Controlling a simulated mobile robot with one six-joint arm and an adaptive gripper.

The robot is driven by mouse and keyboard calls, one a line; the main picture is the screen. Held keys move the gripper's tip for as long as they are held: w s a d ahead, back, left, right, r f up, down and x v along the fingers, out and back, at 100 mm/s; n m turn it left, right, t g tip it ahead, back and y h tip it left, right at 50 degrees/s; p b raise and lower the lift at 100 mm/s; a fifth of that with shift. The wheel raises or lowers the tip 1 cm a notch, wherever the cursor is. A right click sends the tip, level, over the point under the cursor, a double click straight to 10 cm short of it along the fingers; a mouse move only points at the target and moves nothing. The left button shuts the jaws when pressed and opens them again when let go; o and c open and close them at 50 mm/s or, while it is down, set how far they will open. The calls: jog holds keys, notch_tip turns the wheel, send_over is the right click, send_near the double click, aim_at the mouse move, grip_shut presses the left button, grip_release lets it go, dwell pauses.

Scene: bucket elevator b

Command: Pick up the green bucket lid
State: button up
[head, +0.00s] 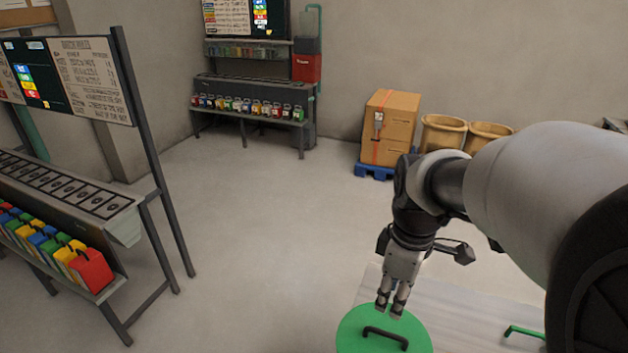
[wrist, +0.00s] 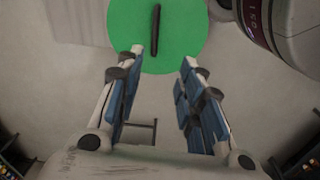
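The green bucket lid (head: 352,332) is a round green disc with a dark bar handle (head: 386,338), at the bottom of the head view. It also shows at the top of the wrist view (wrist: 125,30), partly cut off, with its handle (wrist: 155,35) running lengthwise. My gripper (head: 391,306) points down near the far edge of the lid in the head view. In the wrist view my gripper (wrist: 163,58) is open and empty, with its fingers well apart and the lid's handle in front of the gap. Contact with the lid cannot be told.
A pale surface (head: 455,318) lies beside the lid, with a green handle (head: 524,333) on its right. A rack (head: 118,222) with coloured containers stands at left. Cardboard boxes (head: 398,118) on a blue pallet and tan bins (head: 441,133) stand behind. The middle floor is clear.

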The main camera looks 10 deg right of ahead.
jog(key=w+d+n+p, duration=0.1)
jog(key=d, duration=0.1)
jog(key=b, duration=0.2)
send_near(387, 333)
jog(key=shift+n+g, duration=0.3)
jog(key=f, duration=0.5)
jog(key=shift+w+d+f, duration=0.15)
jog(key=shift+w+d, duration=0.1)
jog(key=shift+w, duration=0.15)
jog(key=shift+s+a+f+b, duration=0.1)
jog(key=shift+f+b, duration=0.35)
jog(key=shift+f, duration=0.9)
jog(key=shift+a+f+b, duration=0.1)
jog(key=shift+f+b, duration=0.3)
jog(key=shift+f, duration=0.95)
grip_shut()
